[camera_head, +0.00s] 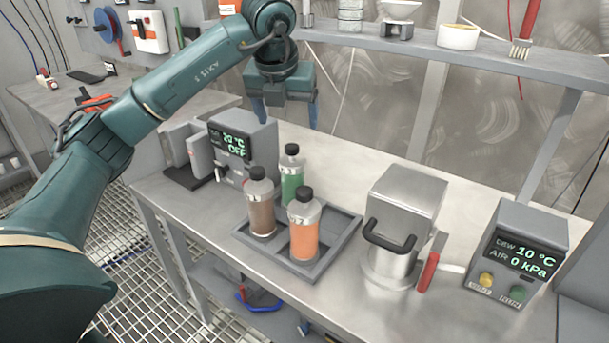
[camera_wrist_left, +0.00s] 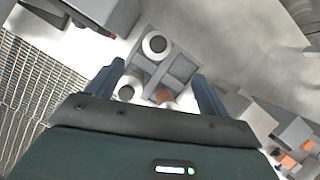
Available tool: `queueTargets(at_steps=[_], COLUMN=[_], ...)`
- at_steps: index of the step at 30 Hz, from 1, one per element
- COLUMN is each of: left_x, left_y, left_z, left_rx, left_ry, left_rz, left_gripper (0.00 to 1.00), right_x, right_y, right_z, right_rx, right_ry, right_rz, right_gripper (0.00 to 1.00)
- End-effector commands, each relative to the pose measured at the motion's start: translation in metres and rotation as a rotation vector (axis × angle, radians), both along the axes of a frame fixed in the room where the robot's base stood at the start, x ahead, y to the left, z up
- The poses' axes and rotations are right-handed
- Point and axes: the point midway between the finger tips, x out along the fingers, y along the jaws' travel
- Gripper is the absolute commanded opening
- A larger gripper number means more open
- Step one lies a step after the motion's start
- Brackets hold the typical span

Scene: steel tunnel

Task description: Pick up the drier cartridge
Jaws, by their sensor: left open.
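No part in view is plainly marked as the drier cartridge, and I cannot tell which one it is. A steel block with a round canister and black handle (camera_head: 388,240) stands on the bench right of centre. Three black-capped bottles, brown (camera_head: 262,215), green (camera_head: 292,180) and orange (camera_head: 304,236), stand upright in a grey divided tray (camera_head: 338,243). My left gripper (camera_head: 285,108) is open and empty, fingers pointing down, above the back of the bench. In the left wrist view the tray (camera_wrist_left: 180,66) and bottle tops show between and beyond its fingers (camera_wrist_left: 158,72). My right gripper is not in view.
A display box reading OFF (camera_head: 245,148) stands left of the tray. A box reading 10 °C and 0 kPa (camera_head: 520,253) stands at the right. A red-handled tool (camera_head: 428,272) is beside the canister. A shelf (camera_head: 440,48) spans the back. The bench front is clear.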

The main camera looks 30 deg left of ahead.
Motion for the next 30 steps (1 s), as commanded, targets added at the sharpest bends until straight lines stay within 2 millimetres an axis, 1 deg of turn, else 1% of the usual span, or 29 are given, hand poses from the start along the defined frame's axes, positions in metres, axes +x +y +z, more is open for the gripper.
queueTargets(at_steps=[6,9,12,17,23,27,30], left_x=[0.013,0.02,0.025,0.028,0.041,0.047,0.048], left_y=[0.006,0.008,0.009,0.01,0.018,0.019,0.02], left_z=[-0.038,-0.054,-0.064,-0.073,-0.098,-0.113,-0.117], left_rx=[0.002,0.001,0.001,0.001,0.0,0.0,0.001], left_ry=[0.007,0.007,0.004,0.004,0.005,0.004,0.002], left_rz=[0.003,0.002,0.001,0.001,0.002,-0.001,-0.001], left_gripper=[0.8,0.8,0.8,0.8,0.8,0.8,0.8], right_x=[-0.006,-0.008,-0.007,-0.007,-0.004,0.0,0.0], right_y=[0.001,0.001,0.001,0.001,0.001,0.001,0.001], right_z=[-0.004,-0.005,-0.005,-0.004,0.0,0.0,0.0], right_rx=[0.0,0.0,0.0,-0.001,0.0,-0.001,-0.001], right_ry=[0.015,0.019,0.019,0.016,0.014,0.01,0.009], right_rz=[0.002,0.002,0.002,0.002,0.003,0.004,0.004], right_gripper=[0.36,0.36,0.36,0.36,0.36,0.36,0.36])
